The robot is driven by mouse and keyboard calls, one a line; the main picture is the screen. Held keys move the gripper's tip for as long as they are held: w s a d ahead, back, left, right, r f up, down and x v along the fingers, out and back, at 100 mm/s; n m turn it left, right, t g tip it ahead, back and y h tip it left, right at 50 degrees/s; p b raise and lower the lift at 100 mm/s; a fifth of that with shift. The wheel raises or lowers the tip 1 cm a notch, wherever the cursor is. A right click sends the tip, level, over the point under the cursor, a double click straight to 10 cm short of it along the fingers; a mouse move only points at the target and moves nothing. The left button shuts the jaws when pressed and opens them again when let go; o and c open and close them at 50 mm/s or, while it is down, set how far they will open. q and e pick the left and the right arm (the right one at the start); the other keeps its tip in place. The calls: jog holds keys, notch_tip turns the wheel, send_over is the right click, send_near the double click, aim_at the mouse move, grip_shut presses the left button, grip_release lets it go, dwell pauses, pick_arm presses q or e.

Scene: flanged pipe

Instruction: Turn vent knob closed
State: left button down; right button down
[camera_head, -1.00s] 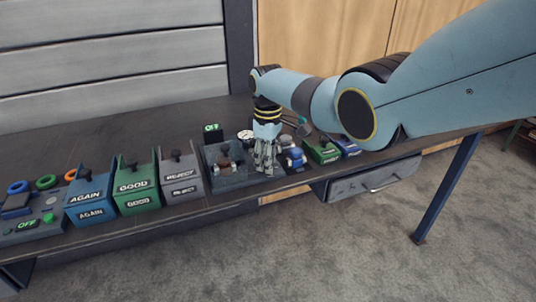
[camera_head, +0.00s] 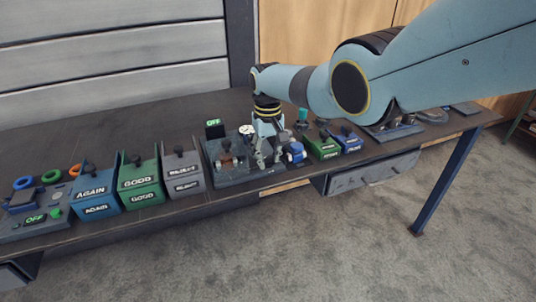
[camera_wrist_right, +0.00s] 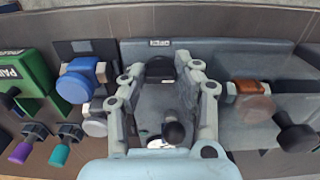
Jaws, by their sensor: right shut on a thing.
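The test fixture is a grey tray (camera_head: 232,181) on the bench. My right gripper (camera_head: 267,160) reaches down into its right part. In the right wrist view its two fingers (camera_wrist_right: 159,70) stand apart on either side of a dark round knob (camera_wrist_right: 160,68), which I take to be the vent knob; the fingers partly hide it. A black ball-topped handle (camera_wrist_right: 173,133) rises closer to the palm. A blue knob (camera_wrist_right: 75,87) is beside the fingers, also in the head view (camera_head: 295,151). A brown flanged pipe part (camera_head: 227,160) is left of the gripper. My left gripper is out of view.
A white-faced gauge (camera_head: 247,130) and a green OFF display (camera_head: 213,123) stand behind the tray. Grey, green (camera_head: 140,183) and blue (camera_head: 95,190) bins are to the left. Small green (camera_head: 323,147) and blue (camera_head: 349,139) boxes are to the right. The bench front is clear.

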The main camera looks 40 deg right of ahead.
aim_at(268, 157)
jog(key=shift+w, duration=0.1)
dwell(0.3)
jog(key=c, duration=1.2)
grip_release()
jog(key=shift+c, duration=0.2)
jog(key=shift+r, duration=0.1)
notch_tip(268, 157, up, 12)
